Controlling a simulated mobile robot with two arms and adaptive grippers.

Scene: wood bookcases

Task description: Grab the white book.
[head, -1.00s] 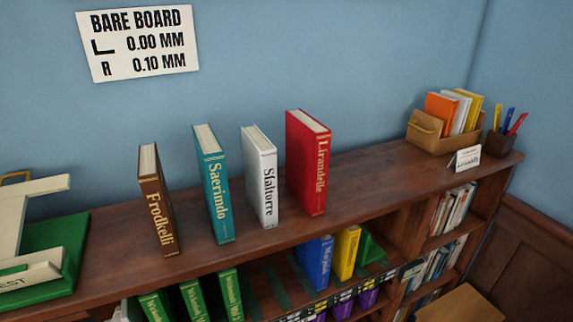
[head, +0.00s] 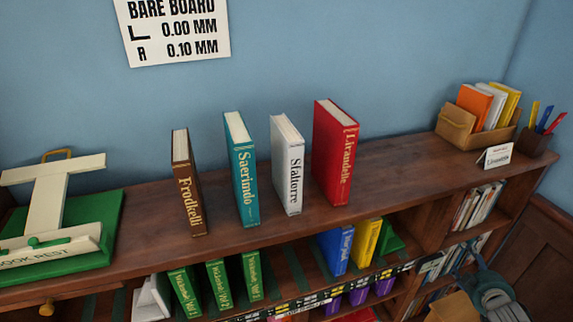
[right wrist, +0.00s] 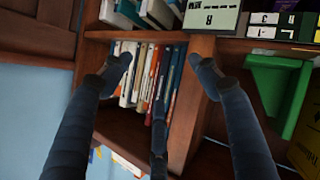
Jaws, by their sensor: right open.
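The white book (head: 289,175), with "Sfaltorre" on its spine, stands upright on top of the wood bookcase in the head view. It stands between the teal book (head: 242,175) and the red book (head: 335,160), with small gaps on both sides. My right gripper (head: 497,292) is at the lower right, well away from the white book and lower than the bookcase top. In the right wrist view its fingers (right wrist: 160,62) are spread, with nothing between them, in front of lower shelves. The white book is not in that view. My left gripper is not in view.
A brown book (head: 187,190) stands left of the teal one. A white book rest on a green base (head: 105,215) is at the far left. A file box (head: 458,130), pen cup (head: 530,142) and small card (head: 497,156) stand at the right. The bookcase top between red book and box is clear.

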